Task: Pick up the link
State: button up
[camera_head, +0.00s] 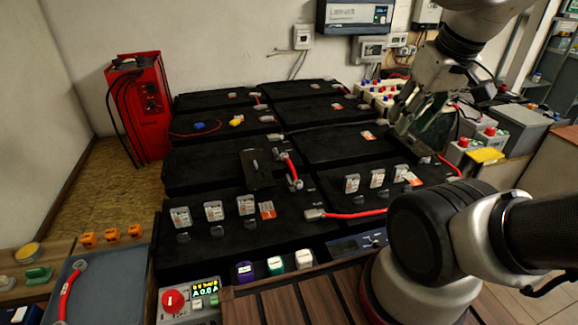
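Several red links with grey metal ends are in view, and I cannot tell which one the task means. One link (68,293) lies on the grey tray at the lower left. Another link (290,168) stands arched between two black battery modules near the middle. A longer link (350,214) lies across the front modules. My gripper (418,140) is at the upper right, pointing down above the right-hand modules, apart from these three links. Its fingers are dark and partly overlap the background, so I cannot tell whether it is open or shut.
The grey tray (115,275) is beside orange pieces (112,234) at the lower left. Black modules (235,165) with small tagged parts fill the middle. A red charger (140,107) stands at the back left. Grey and white battery boxes (512,130) crowd the right.

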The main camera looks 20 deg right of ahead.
jog(key=shift+o, duration=0.8)
jog(key=w+d+f+n+g+h, duration=0.15)
jog(key=w+f+g, duration=0.35)
jog(key=w+f, duration=0.6)
jog(key=t, duration=0.3)
send_near(291, 164)
jog(key=shift+y, duration=0.35)
jog(key=s+d+f, duration=0.1)
jog(key=s+d, duration=0.1)
jog(key=d, duration=0.1)
jog(key=s+d+f, duration=0.2)
jog(key=d, duration=0.2)
jog(key=s+d+f, duration=0.2)
jog(key=s+d, duration=0.1)
jog(key=shift+d+f, duration=0.1)
jog(key=shift+d, duration=0.05)
jog(key=w+a+r+m+t+y, duration=0.2)
jog(key=w+a+y, duration=0.1)
jog(key=w+a, duration=0.4)
jog(key=x, duration=0.7)
jog(key=shift+w+a+f, duration=0.1)
jog(key=shift+a+f, duration=0.1)
jog(key=shift+a, duration=0.15)
